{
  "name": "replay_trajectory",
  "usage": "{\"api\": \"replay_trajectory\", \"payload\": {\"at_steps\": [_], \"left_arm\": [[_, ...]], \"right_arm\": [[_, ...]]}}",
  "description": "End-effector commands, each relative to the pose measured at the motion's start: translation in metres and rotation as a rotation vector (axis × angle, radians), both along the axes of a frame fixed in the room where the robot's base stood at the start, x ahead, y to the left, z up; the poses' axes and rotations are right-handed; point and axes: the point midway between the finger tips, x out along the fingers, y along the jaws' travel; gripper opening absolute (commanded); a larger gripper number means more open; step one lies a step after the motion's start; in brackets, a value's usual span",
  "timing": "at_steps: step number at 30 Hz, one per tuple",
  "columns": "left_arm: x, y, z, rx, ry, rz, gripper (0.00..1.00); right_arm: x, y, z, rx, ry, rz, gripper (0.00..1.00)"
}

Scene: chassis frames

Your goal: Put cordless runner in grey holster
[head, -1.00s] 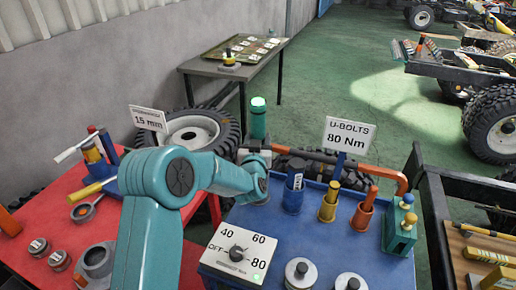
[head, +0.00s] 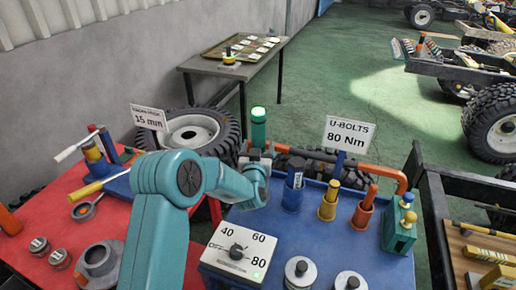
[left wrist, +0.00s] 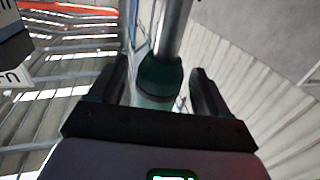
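The cordless runner (head: 258,128) is a green upright cylinder with a lit green end at the top. My left gripper (head: 257,156) is shut on it above the far left edge of the blue bench top. In the left wrist view its green body (left wrist: 160,82) sits between the two dark fingers, with a metal shaft beyond. The grey holster seems to be the grey round open-topped holder (head: 101,259) on the red bench, left of my arm and apart from the runner. My right gripper is not in view.
The blue bench (head: 325,235) holds a dial box (head: 238,252), blue, yellow and orange holders, and a green block (head: 400,232). An orange pipe (head: 345,165) runs behind them. The red bench (head: 50,225) carries a tool rack and a 15 mm sign (head: 149,118).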

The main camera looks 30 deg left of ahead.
Motion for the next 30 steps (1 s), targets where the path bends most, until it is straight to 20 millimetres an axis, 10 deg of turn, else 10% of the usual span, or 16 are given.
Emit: {"api": "replay_trajectory", "payload": {"at_steps": [21, 30], "left_arm": [[-0.098, -0.054, 0.001, 0.000, 0.000, -0.001, 0.77], [-0.106, -0.057, 0.003, 0.000, 0.000, 0.000, 0.77]], "right_arm": [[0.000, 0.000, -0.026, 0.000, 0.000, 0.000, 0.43], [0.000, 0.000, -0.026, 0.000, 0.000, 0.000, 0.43]]}}
